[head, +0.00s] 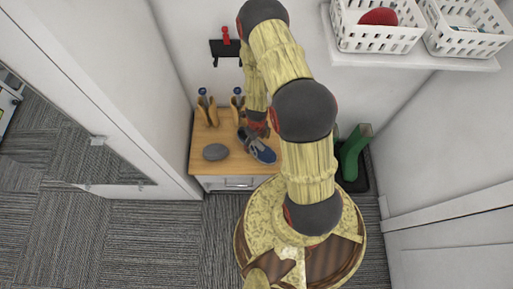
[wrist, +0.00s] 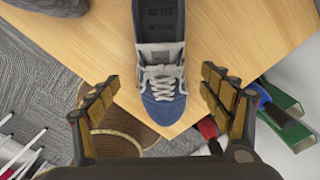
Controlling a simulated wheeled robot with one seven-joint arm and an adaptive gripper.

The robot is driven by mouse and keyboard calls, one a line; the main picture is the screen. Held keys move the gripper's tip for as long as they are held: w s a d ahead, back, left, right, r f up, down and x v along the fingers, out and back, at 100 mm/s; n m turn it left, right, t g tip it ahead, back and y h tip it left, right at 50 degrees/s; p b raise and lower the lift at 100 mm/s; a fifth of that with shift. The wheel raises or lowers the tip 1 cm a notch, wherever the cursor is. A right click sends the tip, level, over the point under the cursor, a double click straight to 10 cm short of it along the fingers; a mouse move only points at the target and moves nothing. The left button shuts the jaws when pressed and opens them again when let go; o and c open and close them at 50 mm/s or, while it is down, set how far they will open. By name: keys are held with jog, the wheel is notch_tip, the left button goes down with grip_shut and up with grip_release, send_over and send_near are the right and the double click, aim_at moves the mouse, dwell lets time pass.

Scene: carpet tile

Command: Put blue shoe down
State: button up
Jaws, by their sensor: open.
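The blue shoe (head: 257,146) rests on the wooden top of a low cabinet in the head view, with its toe pointing toward the lower right. In the wrist view the blue shoe (wrist: 160,62) shows its white laces and its toe lies near the edge of the wood. My gripper (wrist: 157,105) is open, with one finger on each side of the toe and gaps between.
A grey oval object (head: 215,152) lies on the cabinet top (head: 203,166) left of the shoe. Tan boot-shaped items (head: 212,112) stand behind it. A shelf (head: 420,60) with white baskets hangs at upper right. Carpet at left is clear.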

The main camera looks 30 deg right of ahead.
notch_tip(320, 180, down, 5)
jog(key=b, duration=0.2)
jog(key=shift+w+b, duration=0.1)
jog(key=shift+b, duration=0.25)
jog(key=shift+r, duration=0.15)
jog(key=shift+c, duration=0.6)
jog(key=c, duration=1.5)
